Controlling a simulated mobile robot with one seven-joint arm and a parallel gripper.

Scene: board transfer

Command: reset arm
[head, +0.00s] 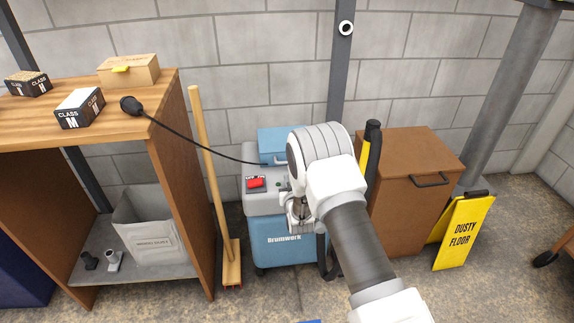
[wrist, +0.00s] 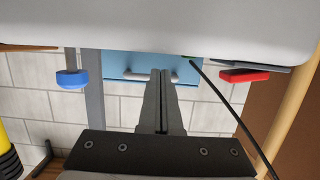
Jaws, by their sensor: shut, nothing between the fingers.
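My gripper (head: 298,214) hangs in front of the blue and grey Brumwerk machine (head: 284,240) in the head view, with my wrist covering part of the machine. In the wrist view my gripper (wrist: 160,74) has its two fingers pressed together with nothing between them. A red switch (head: 256,183) on the machine's grey top is left of my gripper; it also shows in the wrist view (wrist: 244,75), right of the fingers. I cannot tell whether the fingers touch the machine.
A wooden bench (head: 124,101) at left holds Class M boxes (head: 80,108) and a black plug (head: 131,105), whose cable runs to the machine. A broom (head: 209,165) leans between them. A brown bin (head: 412,190) and yellow Dusty Floor sign (head: 464,232) stand right.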

